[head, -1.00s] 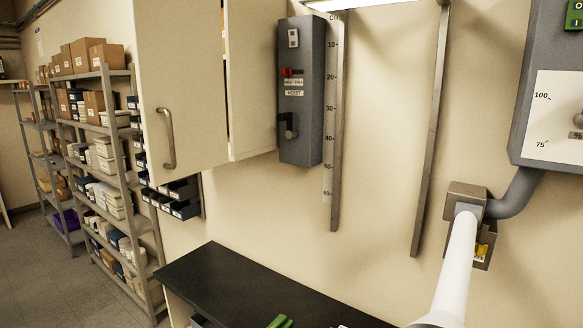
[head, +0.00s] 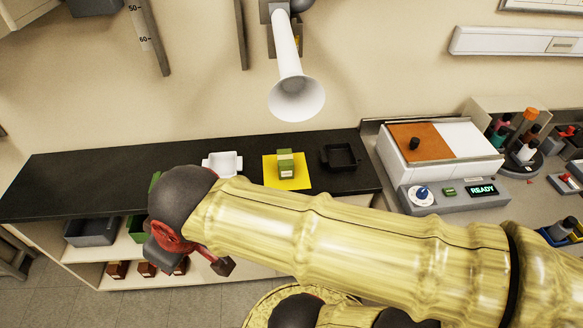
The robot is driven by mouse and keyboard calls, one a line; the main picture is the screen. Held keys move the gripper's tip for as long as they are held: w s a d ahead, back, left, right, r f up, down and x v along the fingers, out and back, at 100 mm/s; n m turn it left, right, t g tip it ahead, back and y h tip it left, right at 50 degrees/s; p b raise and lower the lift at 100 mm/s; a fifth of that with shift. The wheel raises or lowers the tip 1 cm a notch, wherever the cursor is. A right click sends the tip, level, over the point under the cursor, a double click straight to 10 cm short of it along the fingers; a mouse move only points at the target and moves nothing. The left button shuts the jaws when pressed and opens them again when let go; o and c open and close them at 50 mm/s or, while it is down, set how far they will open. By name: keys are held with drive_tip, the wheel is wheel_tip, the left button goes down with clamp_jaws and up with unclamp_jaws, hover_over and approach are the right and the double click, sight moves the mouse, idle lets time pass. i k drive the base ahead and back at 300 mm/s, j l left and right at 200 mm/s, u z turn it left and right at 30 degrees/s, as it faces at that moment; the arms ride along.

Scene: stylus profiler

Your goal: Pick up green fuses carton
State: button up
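A small green carton with a pale label (head: 286,166) stands upright on a yellow mat (head: 302,180) on the black counter; its label is too small to read. My arm stretches across the front of the counter from the right. The end of my arm, with a dark tip that seems to be my gripper (head: 222,266), hangs in front of the counter's edge, left of and nearer than the carton. It is apart from the carton. Its fingers are mostly hidden, so I cannot tell whether they are open.
A white dish (head: 222,164) stands left of the mat and a black tray (head: 341,157) right of it. A white funnel-shaped hood (head: 297,99) hangs above the carton. A device with a READY display (head: 440,150) stands at right. The counter's left part is clear.

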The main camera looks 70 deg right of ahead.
sight(285, 162)
drive_tip(key=z, duration=2)
drive_tip(key=j+z, duration=0.2)
drive_tip(key=j, duration=0.15)
drive_tip(key=k+j+z, duration=0.2)
drive_tip(key=j, duration=0.15)
drive_tip(key=j+z, duration=0.2)
drive_tip(key=j, duration=0.15)
drive_tip(key=k, duration=0.05)
